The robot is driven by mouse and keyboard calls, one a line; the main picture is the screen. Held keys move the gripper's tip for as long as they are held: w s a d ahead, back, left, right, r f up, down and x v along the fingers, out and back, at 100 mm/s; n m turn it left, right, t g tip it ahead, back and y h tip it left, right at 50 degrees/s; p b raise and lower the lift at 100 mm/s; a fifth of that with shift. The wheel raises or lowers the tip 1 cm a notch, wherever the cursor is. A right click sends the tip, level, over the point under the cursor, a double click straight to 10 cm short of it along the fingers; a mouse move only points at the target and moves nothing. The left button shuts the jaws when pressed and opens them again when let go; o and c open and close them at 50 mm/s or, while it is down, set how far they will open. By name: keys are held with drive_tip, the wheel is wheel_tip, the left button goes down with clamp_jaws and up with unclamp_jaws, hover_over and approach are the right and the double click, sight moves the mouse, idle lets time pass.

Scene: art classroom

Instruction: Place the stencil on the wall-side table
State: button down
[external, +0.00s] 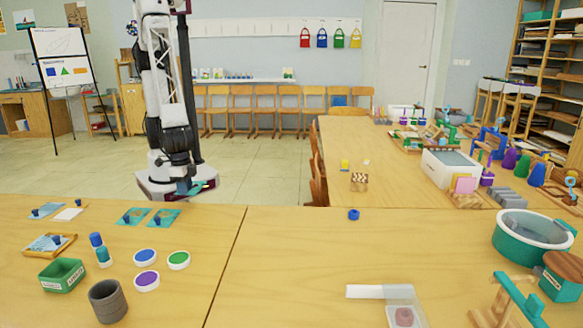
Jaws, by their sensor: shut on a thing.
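My gripper (184,181) hangs low in front of my base, just beyond the far edge of the front table (290,225). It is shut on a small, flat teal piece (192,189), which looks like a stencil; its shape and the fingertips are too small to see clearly. Two teal cards with dark blue knobs, a left one (133,216) and a right one (163,220), lie on the front table near its far edge. A long table (395,165) stands behind at the right. I cannot tell which table is the wall-side one.
The front table holds a green box (62,275), a grey cup (108,301), several round paint lids and a teal basin (532,236). Chairs (255,110) line the back wall. Open floor (90,165) lies left of my base.

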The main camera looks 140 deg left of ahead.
drive_tip(key=shift+s+d+n, duration=0.3)
drive_tip(key=shift+s+d, duration=0.45)
drive_tip(key=shift+d, duration=0.1)
hover_over(190, 228)
drive_tip(key=shift+w+f, duration=0.1)
drive_tip(key=shift+f, duration=0.7)
idle(0.3)
drive_tip(key=shift+f, duration=1.75)
drive_tip(key=c, duration=1.4)
unclamp_jaws()
drive_tip(key=shift+f, duration=0.15)
drive_tip(key=o, duration=0.4)
